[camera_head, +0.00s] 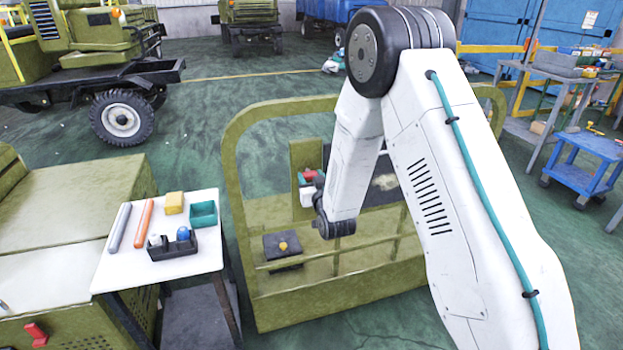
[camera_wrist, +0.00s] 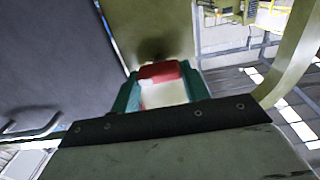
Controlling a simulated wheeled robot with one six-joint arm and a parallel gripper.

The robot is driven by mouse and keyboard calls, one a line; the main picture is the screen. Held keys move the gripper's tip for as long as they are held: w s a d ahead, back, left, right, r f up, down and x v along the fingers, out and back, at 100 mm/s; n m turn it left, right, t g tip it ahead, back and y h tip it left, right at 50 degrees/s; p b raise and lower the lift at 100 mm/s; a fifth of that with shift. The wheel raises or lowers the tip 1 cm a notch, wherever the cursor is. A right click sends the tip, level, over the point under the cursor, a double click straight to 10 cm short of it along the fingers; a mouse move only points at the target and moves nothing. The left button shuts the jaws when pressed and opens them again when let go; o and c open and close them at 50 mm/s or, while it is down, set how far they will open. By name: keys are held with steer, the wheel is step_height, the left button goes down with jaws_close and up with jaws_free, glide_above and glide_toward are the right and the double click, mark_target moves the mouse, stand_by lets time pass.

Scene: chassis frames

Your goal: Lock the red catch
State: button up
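A red catch with a white part below it (camera_wrist: 162,85) shows in the middle of the wrist view, in front of an olive panel. My gripper (camera_wrist: 160,78) has its teal fingers apart, one on each side of the red and white parts, with little or no gap showing. I cannot tell whether the fingers press on it. In the head view the red part (camera_head: 309,175) shows small against an olive upright of the frame, partly hidden by my arm and gripper. A second red handle (camera_head: 36,333) sits on the olive cabinet at lower left, away from my gripper.
The olive tubular frame (camera_head: 233,165) stands around the place where my gripper is. A white-topped table (camera_head: 185,280) with several small items stands at left. A dark box with a yellow knob (camera_head: 283,247) sits inside the frame. A blue cart (camera_head: 590,150) stands at right.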

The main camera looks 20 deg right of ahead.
steer(key=shift+m, duration=0.3)
steer(key=m, duration=1.7)
steer(key=shift+d+f, duration=0.15)
steer(key=shift+f, duration=0.1)
steer(key=shift+m, duration=0.3)
steer(key=o, duration=1)
